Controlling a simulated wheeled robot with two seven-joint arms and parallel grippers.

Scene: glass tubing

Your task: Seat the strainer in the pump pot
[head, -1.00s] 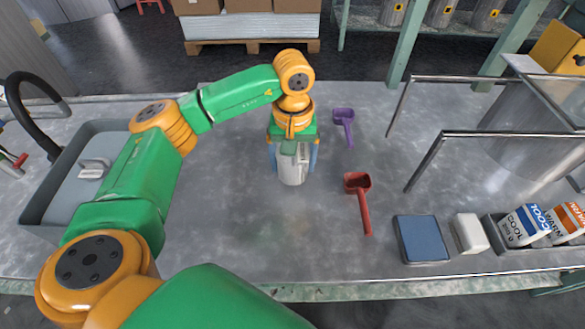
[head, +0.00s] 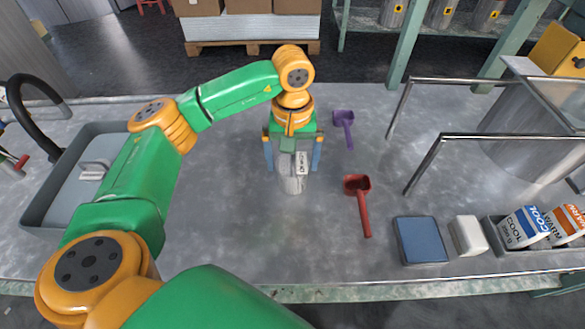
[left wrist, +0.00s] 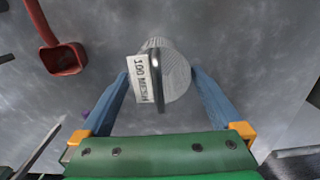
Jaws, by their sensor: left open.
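The strainer (head: 291,184) is a grey mesh cylinder with a bar handle and a white tag. It is on the bench below my left gripper (head: 292,165). In the left wrist view the strainer (left wrist: 179,72) carries a tag reading "100 MESH" beside its dark handle. My left gripper (left wrist: 158,80) is open, with one blue finger on each side of the strainer and gaps between. The top of the strainer is partly hidden by the gripper in the head view. A large steel vessel (head: 515,135) stands at the right; I cannot tell if it is the pump pot.
Metal rails (head: 500,135) stand before the vessel. A red scoop (head: 361,200) and a purple scoop (head: 344,120) lie right of the strainer. A blue-topped block (head: 420,239), a white block (head: 469,235) and a tray (head: 520,249) with COOL and WARM packs line the front right. A sink (head: 50,200) is left.

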